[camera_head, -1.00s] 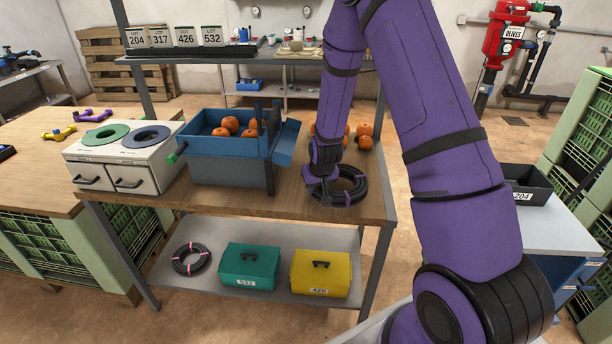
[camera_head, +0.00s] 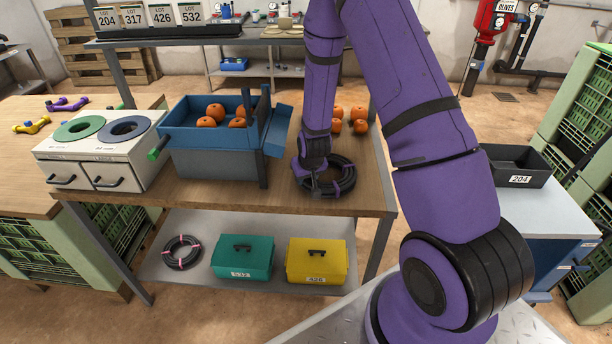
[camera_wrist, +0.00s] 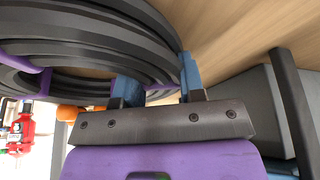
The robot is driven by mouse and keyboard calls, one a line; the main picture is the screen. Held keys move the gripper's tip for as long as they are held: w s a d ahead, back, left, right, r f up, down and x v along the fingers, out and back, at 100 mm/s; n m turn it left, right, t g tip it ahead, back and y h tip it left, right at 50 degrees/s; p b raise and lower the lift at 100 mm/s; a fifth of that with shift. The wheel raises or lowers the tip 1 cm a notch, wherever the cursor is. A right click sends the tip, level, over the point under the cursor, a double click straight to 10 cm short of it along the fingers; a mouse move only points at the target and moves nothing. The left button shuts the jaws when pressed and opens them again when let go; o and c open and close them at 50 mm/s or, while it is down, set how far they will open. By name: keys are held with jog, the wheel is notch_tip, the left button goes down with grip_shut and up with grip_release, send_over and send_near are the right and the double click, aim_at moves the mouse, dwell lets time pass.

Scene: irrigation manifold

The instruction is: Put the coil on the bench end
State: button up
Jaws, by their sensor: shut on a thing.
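A black coil with purple ties (camera_head: 347,181) is at the right end of the wooden bench (camera_head: 225,199), right of the blue bin. It lies flat or nearly so; I cannot tell whether it fully rests on the wood. My gripper (camera_head: 316,192) reaches down at its near left side and is shut on its ring. In the wrist view, the blue fingertips (camera_wrist: 158,86) sit at the outer edge of the coil (camera_wrist: 100,35), with the wooden bench top (camera_wrist: 225,30) close beyond.
A blue bin (camera_head: 205,160) with orange pumpkins stands left of the coil; more pumpkins (camera_head: 358,113) lie behind it. The lower shelf (camera_head: 205,274) holds a pink-tied coil (camera_head: 182,252), a teal box (camera_head: 243,257) and a yellow box (camera_head: 316,261). A dark tray (camera_head: 517,166) stands at right.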

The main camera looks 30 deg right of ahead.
jog(key=o, duration=1.1)
jog(key=s+a+r, duration=0.2)
jog(key=s+r, duration=0.2)
jog(key=r, duration=0.6)
jog(key=s+a+r+n, duration=0.1)
jog(key=s+r, duration=0.3)
jog(key=r, duration=0.7)
jog(key=s+a+r, duration=0.2)
jog(key=s+r, duration=0.3)
jog(key=r, duration=0.5)
jog(key=shift+n+t+y, duration=0.4)
jog(key=shift+t, duration=0.1)
jog(key=s+r, duration=0.3)
jog(key=s, duration=0.2)
jog(key=s+a+r, duration=0.1)
jog(key=s+r, duration=0.3)
jog(key=s, duration=0.2)
jog(key=s+a+r, duration=0.1)
jog(key=s+r, duration=0.3)
jog(key=s, duration=0.2)
jog(key=shift+s+r, duration=0.15)
jog(key=shift+s, duration=0.1)
